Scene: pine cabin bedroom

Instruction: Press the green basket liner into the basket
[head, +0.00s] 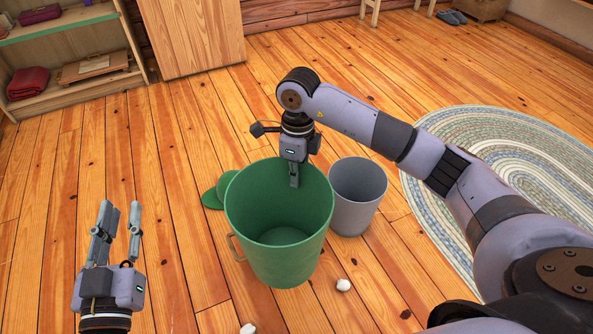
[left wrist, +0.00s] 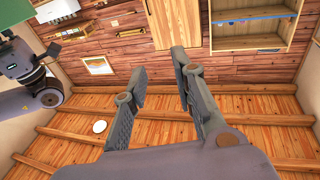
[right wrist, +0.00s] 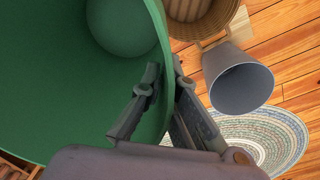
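The green basket liner (head: 280,258) is a deep, open-topped green tub in the middle of the head view. My right gripper (head: 294,182) points down at its far rim. In the right wrist view its fingers (right wrist: 165,68) are on both sides of the green wall (right wrist: 60,90) and appear closed on it. The liner seems held above the floor. A wicker basket (right wrist: 203,12) shows outside the liner in that view; in the head view only its handle (head: 233,248) shows, the rest hidden by the liner. My left gripper (head: 121,208) is open and empty, away to the left.
A grey bin (head: 358,200) stands close to the right of the liner. A green cap-like object (head: 212,198) lies to its left. White crumpled balls (head: 343,285) lie on the floor in front. An oval rug (head: 440,190) is at right, shelves (head: 75,95) at back left.

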